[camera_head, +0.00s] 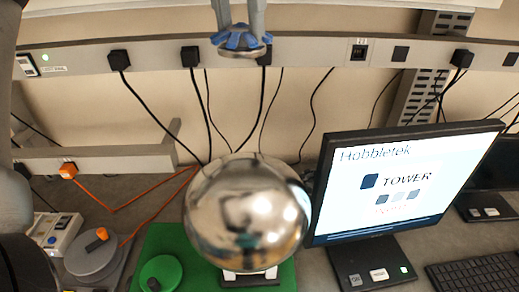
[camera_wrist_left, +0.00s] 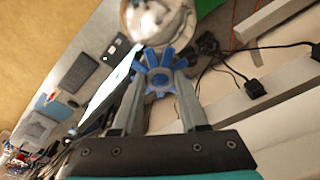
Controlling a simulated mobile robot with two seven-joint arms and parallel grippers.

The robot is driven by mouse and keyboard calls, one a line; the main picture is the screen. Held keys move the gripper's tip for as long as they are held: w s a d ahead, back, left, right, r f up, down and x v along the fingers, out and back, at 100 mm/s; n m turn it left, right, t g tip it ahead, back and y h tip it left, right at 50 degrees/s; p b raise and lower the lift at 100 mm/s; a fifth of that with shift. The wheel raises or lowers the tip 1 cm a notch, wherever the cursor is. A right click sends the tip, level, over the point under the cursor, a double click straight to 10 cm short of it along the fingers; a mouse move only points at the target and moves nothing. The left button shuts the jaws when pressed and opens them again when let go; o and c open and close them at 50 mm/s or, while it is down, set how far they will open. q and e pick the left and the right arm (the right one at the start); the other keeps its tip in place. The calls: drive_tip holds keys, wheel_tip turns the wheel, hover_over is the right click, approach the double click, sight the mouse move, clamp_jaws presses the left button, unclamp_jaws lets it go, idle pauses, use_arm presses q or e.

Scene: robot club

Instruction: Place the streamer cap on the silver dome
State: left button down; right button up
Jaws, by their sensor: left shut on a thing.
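The silver dome (camera_head: 247,212) is a shiny mirror-like ball. It stands on a green base (camera_head: 165,242) in the lower middle of the head view. In the left wrist view the dome (camera_wrist_left: 158,18) shows at the top, beyond the fingertips. The streamer cap (camera_head: 238,38) is a blue, notched piece with a ring below it. My left gripper (camera_head: 240,22) comes in at the top of the head view, shut on the cap, which appears apart from and above the dome. The cap (camera_wrist_left: 158,76) also shows between the fingers in the left wrist view. My right gripper is out of view.
A monitor (camera_head: 405,188) stands close to the right of the dome, with a keyboard (camera_head: 478,274) beside it. A grey device with an orange knob (camera_head: 95,256) sits at left. A socket rail (camera_head: 300,52) with hanging black cables runs along the wall behind.

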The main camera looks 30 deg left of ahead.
use_arm(q)
drive_tip(key=f+b, duration=0.2)
drive_tip(key=f, duration=0.3)
drive_tip(key=f+b, duration=0.2)
drive_tip(key=f, duration=0.3)
drive_tip(key=f+b, duration=0.2)
drive_tip(key=f, duration=0.3)
drive_tip(key=shift+s+f+b, duration=0.1)
drive_tip(key=shift+s+b, duration=0.25)
drive_tip(key=shift+s, duration=0.05)
drive_tip(key=shift+f, duration=2.3)
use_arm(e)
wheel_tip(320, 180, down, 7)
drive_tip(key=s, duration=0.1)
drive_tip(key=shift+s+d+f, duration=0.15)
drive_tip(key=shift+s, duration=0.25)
use_arm(q)
drive_tip(key=shift+f+b, duration=0.1)
drive_tip(key=shift+b, duration=0.3)
drive_tip(key=shift+c, duration=2.2)
unclamp_jaws()
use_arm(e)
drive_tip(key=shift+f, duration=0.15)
